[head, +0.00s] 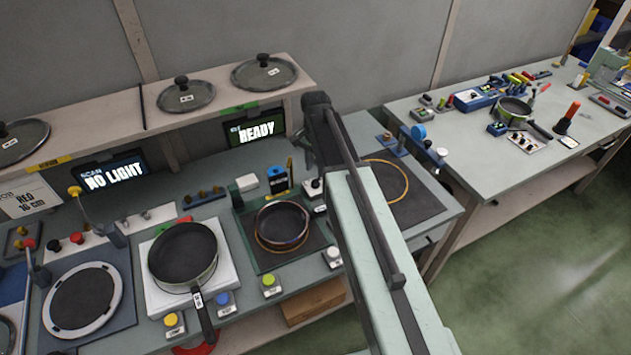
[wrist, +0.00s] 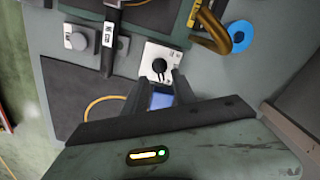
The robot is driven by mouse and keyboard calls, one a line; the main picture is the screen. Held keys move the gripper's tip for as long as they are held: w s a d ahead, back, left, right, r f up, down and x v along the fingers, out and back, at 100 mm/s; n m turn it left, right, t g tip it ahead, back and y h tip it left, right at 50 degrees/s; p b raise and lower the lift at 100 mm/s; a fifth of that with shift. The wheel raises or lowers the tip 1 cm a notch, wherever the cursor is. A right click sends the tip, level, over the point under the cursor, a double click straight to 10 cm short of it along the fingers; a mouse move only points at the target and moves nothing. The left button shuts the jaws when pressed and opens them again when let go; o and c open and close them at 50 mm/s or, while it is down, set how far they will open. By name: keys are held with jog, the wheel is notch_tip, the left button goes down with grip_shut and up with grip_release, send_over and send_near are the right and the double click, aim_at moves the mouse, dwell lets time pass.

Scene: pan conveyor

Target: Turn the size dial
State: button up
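In the wrist view, a black round knob (wrist: 158,68) sits on a small white plate with markings, and I take it to be the size dial. In the head view, a small white box with a dark knob (head: 313,187) beside my arm looks like the same dial. My gripper (wrist: 161,92) shows two dark fingers set apart, just below the dial in the wrist view. A blue patch shows between them, and the knob is not between them. In the head view my arm largely hides the gripper. Whether a finger touches the plate cannot be told.
Left of the dial, a pan (head: 282,222) sits in an orange ring on a dark mat. A second pan (head: 183,253) rests on a white plate. Screens read "NO LIGHT" (head: 109,177) and "READY" (head: 255,130). A brass-coloured bent part (wrist: 212,30) and a blue ring (wrist: 240,37) stand near the dial.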

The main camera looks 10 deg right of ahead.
aim_at(316, 179)
notch_tip(316, 179, down, 5)
jog(key=b, duration=0.3)
jog(key=shift+r, duration=0.15)
grip_shut()
